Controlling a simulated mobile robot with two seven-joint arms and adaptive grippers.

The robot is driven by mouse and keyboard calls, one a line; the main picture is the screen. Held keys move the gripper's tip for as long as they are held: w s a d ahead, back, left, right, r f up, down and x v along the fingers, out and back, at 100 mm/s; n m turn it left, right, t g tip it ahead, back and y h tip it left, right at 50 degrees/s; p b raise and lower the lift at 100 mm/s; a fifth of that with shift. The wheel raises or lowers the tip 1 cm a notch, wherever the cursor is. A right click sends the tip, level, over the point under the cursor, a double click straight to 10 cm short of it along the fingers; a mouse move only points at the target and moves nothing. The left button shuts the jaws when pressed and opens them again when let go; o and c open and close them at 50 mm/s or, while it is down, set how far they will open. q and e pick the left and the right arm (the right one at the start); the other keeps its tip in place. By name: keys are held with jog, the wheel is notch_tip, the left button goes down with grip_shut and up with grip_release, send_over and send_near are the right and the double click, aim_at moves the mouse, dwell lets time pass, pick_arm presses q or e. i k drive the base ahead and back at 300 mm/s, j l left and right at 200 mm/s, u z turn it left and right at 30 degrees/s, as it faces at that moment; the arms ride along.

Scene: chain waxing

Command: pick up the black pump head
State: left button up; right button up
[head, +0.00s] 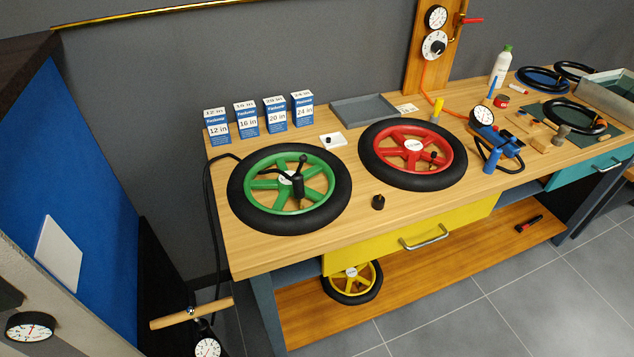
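A black pump head (298,186) appears to lie on the green wheel (258,187), across its hub and spokes, with a short black piece reaching left. A black hose (207,190) runs up beside the bench's left end and onto the top near the green wheel. Whether it joins the pump head is hidden. A floor pump with a wooden handle (190,313) and a white gauge (207,347) stands at the lower left. Neither of my grippers is in view.
A yellow wheel (352,280) is on the lower shelf. A blue panel (85,190) stands left.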

aim_at(299, 184)
jog(key=z, duration=0.9)
jog(key=k+j+z, duration=0.75)
jog(key=i+l, duration=0.05)
